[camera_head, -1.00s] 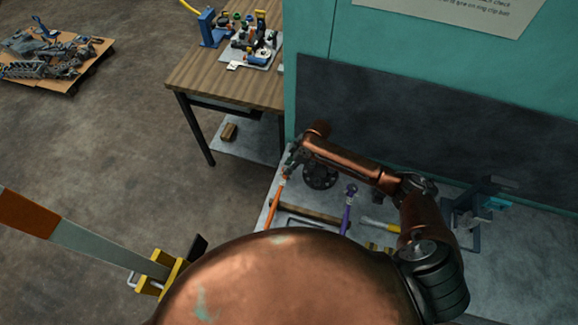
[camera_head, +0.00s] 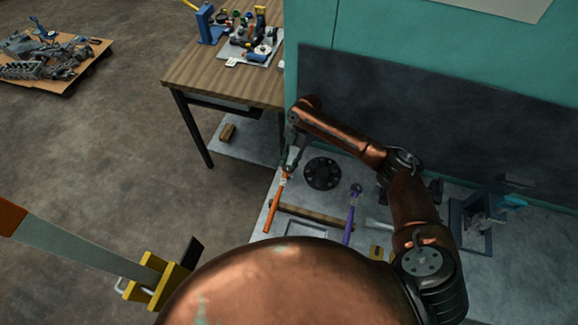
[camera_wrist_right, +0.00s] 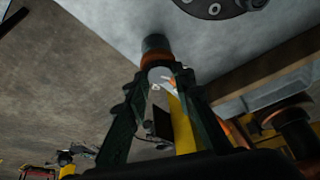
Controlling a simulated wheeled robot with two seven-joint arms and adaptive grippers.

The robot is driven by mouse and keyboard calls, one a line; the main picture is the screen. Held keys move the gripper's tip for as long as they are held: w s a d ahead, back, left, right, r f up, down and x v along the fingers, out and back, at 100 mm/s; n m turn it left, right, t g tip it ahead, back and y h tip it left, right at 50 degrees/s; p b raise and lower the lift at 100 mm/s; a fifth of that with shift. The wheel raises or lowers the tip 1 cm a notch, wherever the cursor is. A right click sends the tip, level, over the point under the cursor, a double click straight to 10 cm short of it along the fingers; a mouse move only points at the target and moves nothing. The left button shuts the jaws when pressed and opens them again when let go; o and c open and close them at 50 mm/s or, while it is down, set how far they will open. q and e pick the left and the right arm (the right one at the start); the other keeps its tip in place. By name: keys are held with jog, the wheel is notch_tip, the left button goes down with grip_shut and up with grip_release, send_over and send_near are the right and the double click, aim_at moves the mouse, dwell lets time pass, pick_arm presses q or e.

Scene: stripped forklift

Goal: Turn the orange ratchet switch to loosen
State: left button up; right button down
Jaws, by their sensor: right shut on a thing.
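The orange ratchet (camera_head: 273,207) lies near the left edge of the grey bench top, its handle running down and left in the head view. My right gripper (camera_head: 288,167) reaches down to its upper end. In the wrist view, my right gripper (camera_wrist_right: 158,75) is shut on the ratchet, its two dark green fingers meeting around the head. The orange head (camera_wrist_right: 155,59) with a dark round end shows just beyond the fingertips. The small switch cannot be made out; the fingers cover much of the head. My left gripper is not in view.
A round black flange (camera_head: 322,173) sits right of the gripper. A purple-handled tool (camera_head: 352,215), a wooden strip (camera_head: 312,215) and a grey vise-like device (camera_head: 478,215) are further right. A teal panel (camera_head: 420,50) rises behind. A wooden table (camera_head: 225,75) stands at back left.

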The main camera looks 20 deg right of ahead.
aim_at(288, 166)
jog(key=shift+w+a+n+g+h+b, duration=0.1)
jog(key=shift+n+g+h+b, duration=0.4)
jog(key=shift+n+b, duration=0.9)
jog(key=shift+n, duration=0.5)
jog(key=c, duration=1.6)
grip_release()
jog(key=shift+r, duration=0.1)
notch_tip(288, 166, up, 10)
jog(key=shift+f, duration=0.1)
